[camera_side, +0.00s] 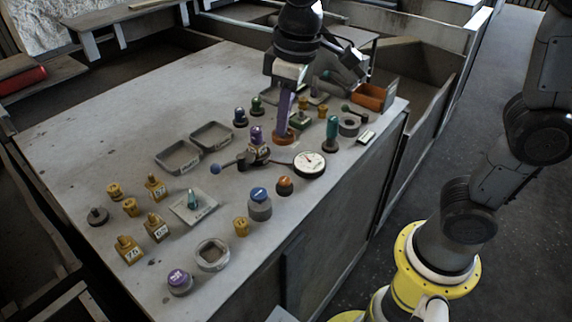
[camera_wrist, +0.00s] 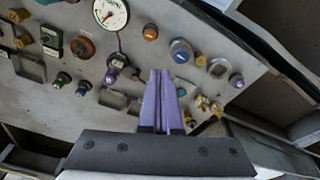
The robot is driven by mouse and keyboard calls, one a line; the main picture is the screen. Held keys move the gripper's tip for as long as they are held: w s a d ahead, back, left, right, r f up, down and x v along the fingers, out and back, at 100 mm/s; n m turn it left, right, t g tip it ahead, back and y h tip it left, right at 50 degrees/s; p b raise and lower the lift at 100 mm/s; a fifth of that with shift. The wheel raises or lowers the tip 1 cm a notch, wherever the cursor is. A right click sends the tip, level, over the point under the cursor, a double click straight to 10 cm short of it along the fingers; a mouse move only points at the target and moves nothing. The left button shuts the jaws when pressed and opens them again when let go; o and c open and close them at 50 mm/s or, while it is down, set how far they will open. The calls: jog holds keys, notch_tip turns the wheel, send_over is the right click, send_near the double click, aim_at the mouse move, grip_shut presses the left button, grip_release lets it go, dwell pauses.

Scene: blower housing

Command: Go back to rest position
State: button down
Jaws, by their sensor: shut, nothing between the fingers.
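My gripper (camera_side: 284,138) hangs over the far part of the workbench in the side view, with its purple fingers pointing down. In the wrist view my gripper (camera_wrist: 161,75) shows its two purple fingers pressed together with nothing between them. In the side view the fingertips appear close to an orange-brown round part (camera_side: 285,136); I cannot tell whether they touch it.
The workbench (camera_side: 95,150) carries many small parts. A dial gauge (camera_side: 309,163), two grey trays (camera_side: 178,157), an orange bin (camera_side: 370,97) and several brass pieces (camera_side: 129,249) stand around. The bench's left side is clear.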

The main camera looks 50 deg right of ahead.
jog(key=s+d+r+m+t, duration=0.2)
jog(key=s+d+r, duration=0.1)
jog(key=s+d, duration=0.5)
jog(key=s+d+f+m+t, duration=0.1)
jog(key=s+f+m, duration=0.1)
jog(key=s+f, duration=0.3)
jog(key=shift+s+d+f+t+h, duration=0.3)
jog(key=shift+s+d+f+t, duration=0.1)
jog(key=shift+s, duration=1.1)
